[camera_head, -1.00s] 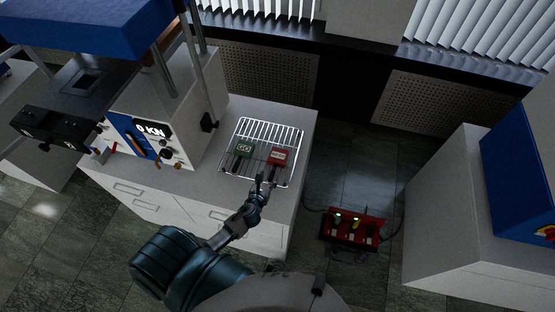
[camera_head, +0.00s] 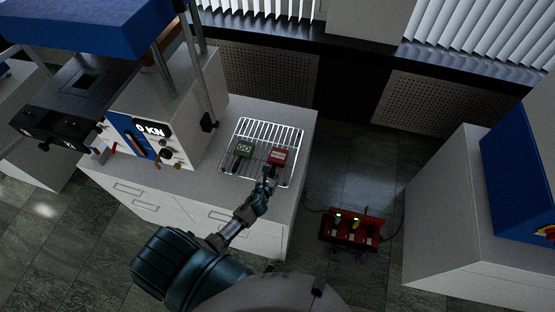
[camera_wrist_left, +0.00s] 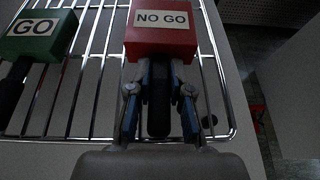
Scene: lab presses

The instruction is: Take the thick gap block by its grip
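Two blocks lie on a wire rack: a red one labelled NO GO (camera_head: 279,156) and a green one labelled GO (camera_head: 244,147). Which is thicker is not clear. My left gripper (camera_head: 270,174) is at the near end of the red block. In the left wrist view the red block (camera_wrist_left: 160,36) is straight ahead, and its black grip (camera_wrist_left: 158,103) lies between my two fingers. The fingertips are close on both sides of the grip; whether they press on it is not clear. The green block (camera_wrist_left: 36,32) is to the left. My right gripper is not in view.
The wire rack (camera_head: 240,127) rests on a white cabinet top (camera_head: 303,118). A press with a "0 KN" display (camera_head: 152,130) stands to the left. A red box with lit switches (camera_head: 352,232) and cables is on the floor to the right.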

